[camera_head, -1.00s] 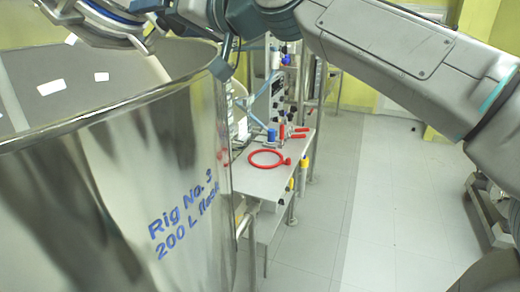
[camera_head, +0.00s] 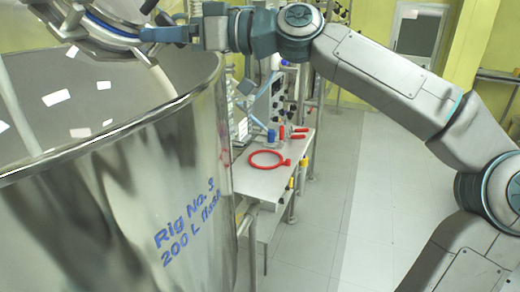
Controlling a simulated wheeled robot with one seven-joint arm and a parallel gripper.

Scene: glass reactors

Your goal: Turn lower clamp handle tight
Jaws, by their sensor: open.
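A shiny metal clamp ring (camera_head: 95,40) with bolted segments runs across the top left corner, cut off by the picture's edge. A small blue part (camera_head: 149,6) sticks up at its right side; I cannot tell whether it is the handle. My gripper (camera_head: 147,34) comes in from the right, its blue fingers reaching the right side of the clamp ring. It is open. I cannot tell whether the fingers touch the clamp, and no handle shows clearly between them.
A large steel vessel (camera_head: 130,190) marked "Rig No. 3" fills the left, its rim just below the clamp. Behind it stands a bench (camera_head: 262,184) with a red ring (camera_head: 267,160) and red-handled tools. The floor (camera_head: 330,225) at right is clear.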

